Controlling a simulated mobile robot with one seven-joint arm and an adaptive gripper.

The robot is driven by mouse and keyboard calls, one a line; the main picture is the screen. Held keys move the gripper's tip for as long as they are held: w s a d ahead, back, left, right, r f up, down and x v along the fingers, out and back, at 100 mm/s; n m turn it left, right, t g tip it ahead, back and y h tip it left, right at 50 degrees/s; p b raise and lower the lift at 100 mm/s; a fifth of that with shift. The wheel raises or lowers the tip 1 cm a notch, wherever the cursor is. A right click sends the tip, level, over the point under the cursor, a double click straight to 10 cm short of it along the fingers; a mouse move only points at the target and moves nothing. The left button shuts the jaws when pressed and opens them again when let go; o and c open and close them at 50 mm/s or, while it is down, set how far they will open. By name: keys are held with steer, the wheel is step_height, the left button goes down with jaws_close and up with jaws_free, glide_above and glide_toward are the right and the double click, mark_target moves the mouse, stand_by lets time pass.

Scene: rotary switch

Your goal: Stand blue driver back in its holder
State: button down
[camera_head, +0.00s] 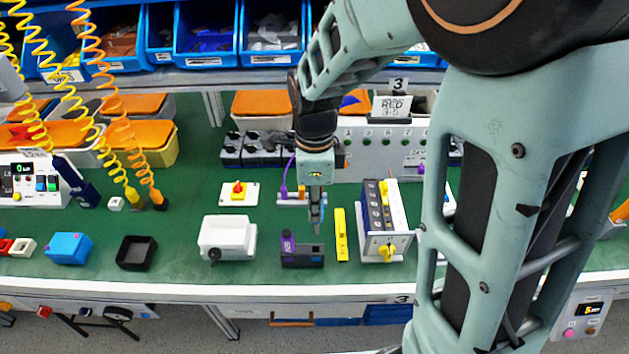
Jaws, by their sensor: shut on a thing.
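My gripper (316,218) hangs pointing down over the middle of the bench. It is shut on a slim thing, with a bit of blue showing between the fingers; this looks like the blue driver (323,200), mostly hidden by the fingers. A small dark block (303,258), which looks like the holder, sits near the bench's front edge, just below the gripper in the picture. A purple upright handle (288,240) stands at its left end. The gripper appears above the block's right half; the exact gap cannot be told.
A yellow bar (341,235) and a grey box with yellow knobs (387,235) stand close on the right. A white box (227,238) stands on the left. A purple-corded piece (285,190) is behind. Green bench (180,215) is clear farther left.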

mark_target(315, 234)
steer(key=shift+f+b, duration=2.1)
steer(key=shift+f, duration=0.9)
steer(key=shift+f, duration=0.25)
steer(key=shift+f+b, duration=2.4)
steer(key=shift+f, duration=0.95)
steer(key=c, duration=1.7)
jaws_free()
steer(key=shift+r, duration=0.1)
steer(key=shift+o, duration=0.2)
step_height(315, 234, up, 11)
steer(key=shift+r, duration=0.5)
steer(key=shift+d+f, duration=0.1)
